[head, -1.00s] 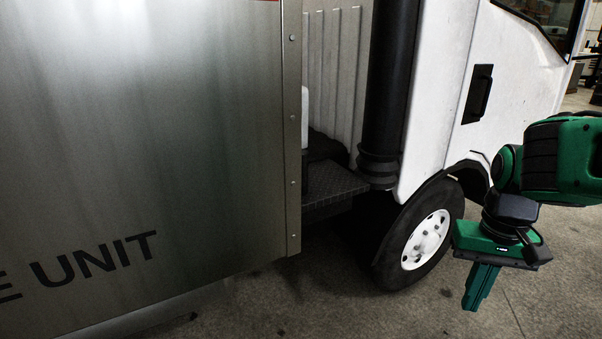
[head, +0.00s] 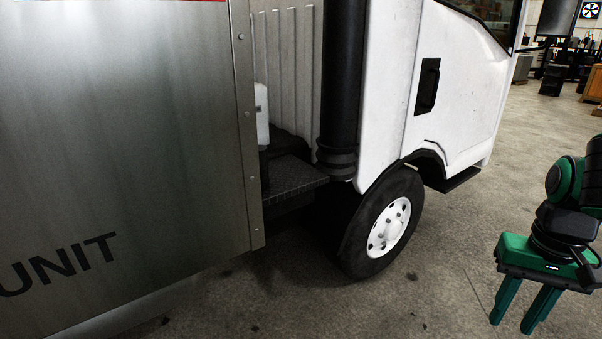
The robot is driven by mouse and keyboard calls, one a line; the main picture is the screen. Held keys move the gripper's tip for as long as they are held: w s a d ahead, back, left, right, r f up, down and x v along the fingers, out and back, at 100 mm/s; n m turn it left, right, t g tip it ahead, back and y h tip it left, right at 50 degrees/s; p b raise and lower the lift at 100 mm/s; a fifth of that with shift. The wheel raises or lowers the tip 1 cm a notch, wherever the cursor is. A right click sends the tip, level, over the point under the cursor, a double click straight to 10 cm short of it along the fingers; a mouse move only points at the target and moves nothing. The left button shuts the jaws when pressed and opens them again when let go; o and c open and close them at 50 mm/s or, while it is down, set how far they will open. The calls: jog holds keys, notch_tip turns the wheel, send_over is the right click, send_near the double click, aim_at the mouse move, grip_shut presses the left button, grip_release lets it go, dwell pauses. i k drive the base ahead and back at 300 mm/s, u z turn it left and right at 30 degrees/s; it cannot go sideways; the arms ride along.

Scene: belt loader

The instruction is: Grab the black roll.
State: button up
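My gripper (head: 514,322) is at the lower right in the head view, in front of the truck's front wheel side and above the concrete floor. It is green, with two fingers pointing down. A gap shows between the fingers, and nothing is held. I cannot make out a black roll for certain. A dark rounded shape (head: 288,147) lies behind the step, partly hidden, and I cannot tell what it is.
A white truck cab (head: 385,120) with a front wheel (head: 388,228) stands ahead. A steel box panel (head: 120,130) fills the left. A black vertical pipe (head: 341,80), a tread step (head: 292,178) and a white container (head: 262,113) sit between them.

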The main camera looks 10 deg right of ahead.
aim_at(262, 149)
jog(key=z, duration=0.6)
jog(key=k, duration=0.8)
jog(key=z, duration=0.6)
jog(key=i, duration=1.2)
jog(key=u, duration=1.2)
jog(key=i, duration=0.95)
jog(key=u, duration=0.45)
